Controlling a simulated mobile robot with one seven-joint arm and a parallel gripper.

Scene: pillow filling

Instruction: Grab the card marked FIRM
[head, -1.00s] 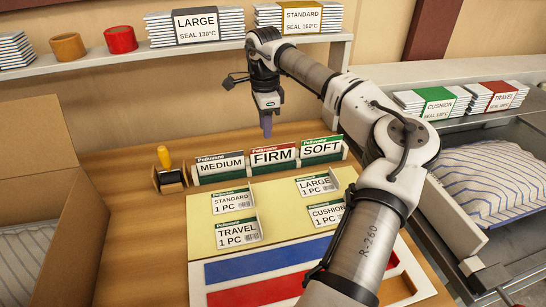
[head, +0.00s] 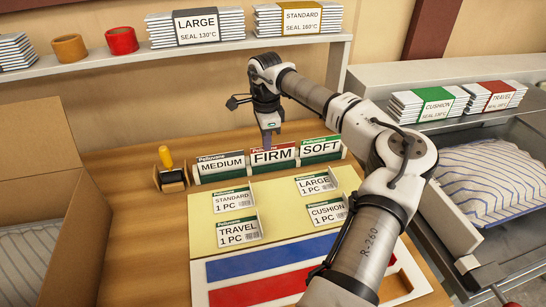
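The FIRM card (head: 273,157) has a red top band and stands in a green holder between the MEDIUM card (head: 221,165) and the SOFT card (head: 320,149). My gripper (head: 268,143) points down at the top edge of the FIRM card and overlaps it in the head view. I cannot tell whether the fingers touch the card or stand around it. The fingers are small and seen edge-on, so their opening does not show.
A yellow-handled tool (head: 169,170) stands left of the card row. In front lies a pale yellow board (head: 275,212) with several smaller cards. A shelf (head: 120,53) with bundles and two cups is behind. An open cardboard box (head: 62,205) stands at left.

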